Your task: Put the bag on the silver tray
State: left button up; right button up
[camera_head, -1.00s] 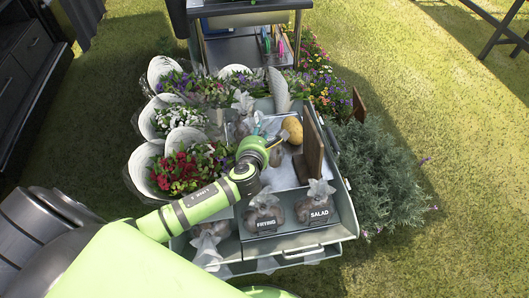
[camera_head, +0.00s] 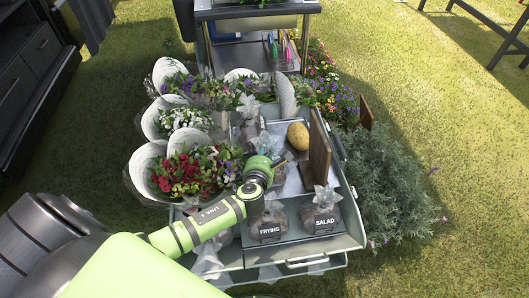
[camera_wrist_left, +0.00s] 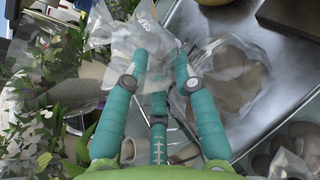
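The silver tray (camera_head: 296,180) lies in the middle of the cart, partly hidden by my left gripper (camera_head: 279,162). In the left wrist view a clear bag (camera_wrist_left: 228,85) with brown round contents rests on the silver tray (camera_wrist_left: 205,28), just right of my fingers. My left gripper (camera_wrist_left: 160,55) has its teal fingertips apart, with clear plastic behind and around them. I cannot make out any firm hold. Another clear bag (camera_head: 248,118) stands farther back, left of the potato. My right gripper is not in view.
Bags labelled FRYING (camera_head: 269,222) and SALAD (camera_head: 321,212) are at the front. Wrapped bouquets (camera_head: 180,172) crowd the left. A bushy plant (camera_head: 385,185) borders the right.

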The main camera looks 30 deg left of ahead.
pick_arm(q)
jog(key=o, duration=0.4)
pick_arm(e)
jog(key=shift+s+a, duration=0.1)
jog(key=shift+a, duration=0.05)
pick_arm(q)
jog(key=shift+r, duration=0.1)
jog(key=shift+s+d+r, duration=0.1)
jog(key=shift+s, duration=0.2)
jog(key=p+v, duration=0.2)
jog(key=v, duration=0.9)
jog(key=shift+s, duration=0.15)
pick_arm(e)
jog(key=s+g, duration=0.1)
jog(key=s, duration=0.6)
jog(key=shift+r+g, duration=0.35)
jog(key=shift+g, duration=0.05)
pick_arm(q)
jog(key=shift+r, duration=0.1)
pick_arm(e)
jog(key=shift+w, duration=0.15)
